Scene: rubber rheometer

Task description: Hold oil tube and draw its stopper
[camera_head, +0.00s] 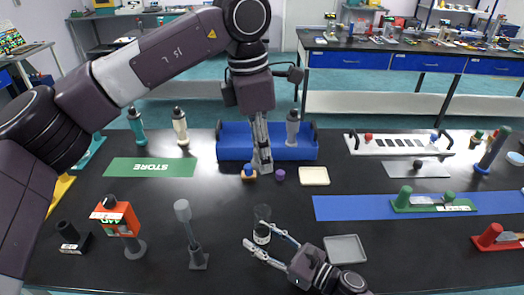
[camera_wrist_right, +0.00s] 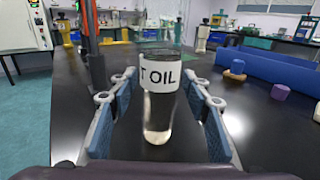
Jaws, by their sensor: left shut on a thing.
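The oil tube (camera_head: 262,232) is a clear cylinder with a white label and a dark top. It stands upright on the black bench; in the right wrist view the tube (camera_wrist_right: 160,95) shows "OIL" on its label. My right gripper (camera_head: 264,246) is open around it, one finger on each side with visible gaps. My left gripper (camera_head: 263,166) is higher and farther back, near the blue bin's front. Its fingers are close together on something too small to make out. I cannot tell whether a stopper sits in the tube's dark top.
A blue bin (camera_head: 235,151), an orange-and-blue piece (camera_head: 248,173), a purple piece (camera_head: 280,175) and a cream tray (camera_head: 314,176) lie behind the tube. A grey post (camera_head: 189,232) stands left. A grey tray (camera_head: 346,250) lies right of my right gripper.

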